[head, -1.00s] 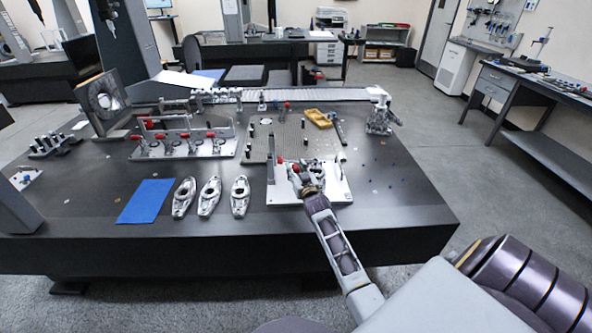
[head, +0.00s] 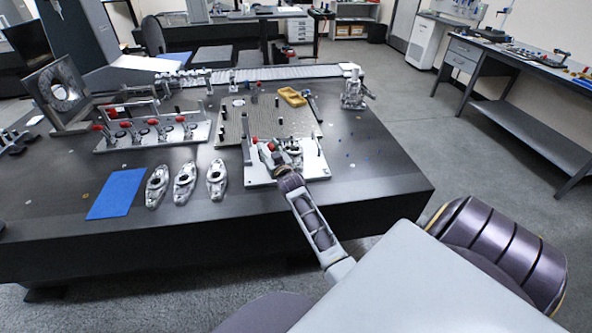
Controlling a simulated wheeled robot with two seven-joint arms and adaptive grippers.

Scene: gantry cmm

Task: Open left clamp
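A light metal fixture plate (head: 318,171) lies near the front edge of the dark table. Red-tipped clamp handles show at its left side, one red tip (head: 255,140) further left and another (head: 270,146) just right of it. My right gripper (head: 268,155) is over the left part of the plate, close to these red tips. Its fingers are small and blend with the clamp parts, so I cannot tell whether they are open or touch a handle. It hides part of the left clamp. My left gripper is out of view.
Several oval metal parts (head: 184,182) and a blue mat (head: 116,194) lie left of the plate. A rack with red-handled clamps (head: 150,136) stands behind them. A perforated plate (head: 235,125) with a yellow tray (head: 293,97) lies behind the fixture.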

